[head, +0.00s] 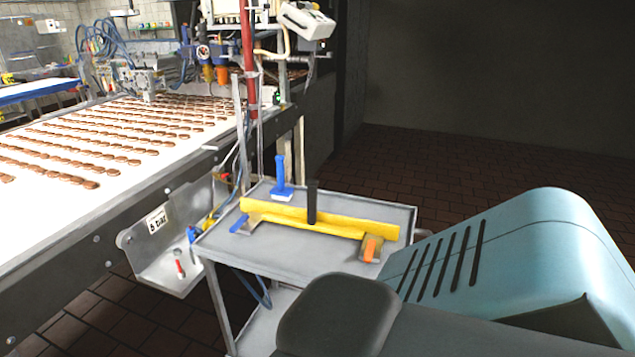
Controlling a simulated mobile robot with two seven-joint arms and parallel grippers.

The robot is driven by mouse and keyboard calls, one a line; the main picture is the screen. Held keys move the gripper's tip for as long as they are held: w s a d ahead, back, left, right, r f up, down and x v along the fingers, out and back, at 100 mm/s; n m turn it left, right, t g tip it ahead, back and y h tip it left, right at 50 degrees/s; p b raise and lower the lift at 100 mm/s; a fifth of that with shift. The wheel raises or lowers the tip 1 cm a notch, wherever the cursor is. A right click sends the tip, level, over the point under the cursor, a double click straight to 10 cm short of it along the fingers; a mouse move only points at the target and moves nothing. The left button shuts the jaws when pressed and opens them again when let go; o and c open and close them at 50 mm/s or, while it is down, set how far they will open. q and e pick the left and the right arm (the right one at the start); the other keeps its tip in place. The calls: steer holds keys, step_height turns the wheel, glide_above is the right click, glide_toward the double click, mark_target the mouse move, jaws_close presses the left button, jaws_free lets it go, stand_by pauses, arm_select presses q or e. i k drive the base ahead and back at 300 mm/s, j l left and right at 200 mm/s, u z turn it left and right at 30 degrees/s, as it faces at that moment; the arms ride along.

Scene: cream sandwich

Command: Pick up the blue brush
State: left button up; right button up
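A blue brush (281,176) with an upright blue handle and a pale lower edge stands near the back left of a grey metal cart top (290,259). A yellow bar-shaped tool (345,225) with a black upright handle (312,202) lies across the cart just in front of it and to the right. Neither of my grippers shows in this view.
A small blue-handled tool (239,224) and an orange-handled scraper (370,249) lie on the cart. A conveyor (60,230) with rows of brown cookies runs along the left. A red post (248,60) stands behind the cart. Brick floor is open at the back right.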

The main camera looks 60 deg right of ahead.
mark_target(279, 192)
steer(key=i+z, duration=0.15)
steer(key=z, duration=2.85)
steer(key=j+z, duration=1.05)
steer(key=j, duration=0.2)
steer(key=k+j+z, duration=0.2)
steer(key=j, duration=0.2)
steer(key=k+j, duration=0.1)
steer(key=j, duration=0.5)
steer(key=k+j+z, duration=0.1)
steer(key=j, duration=0.2)
steer(key=k+j, duration=0.2)
steer(key=k, duration=0.1)
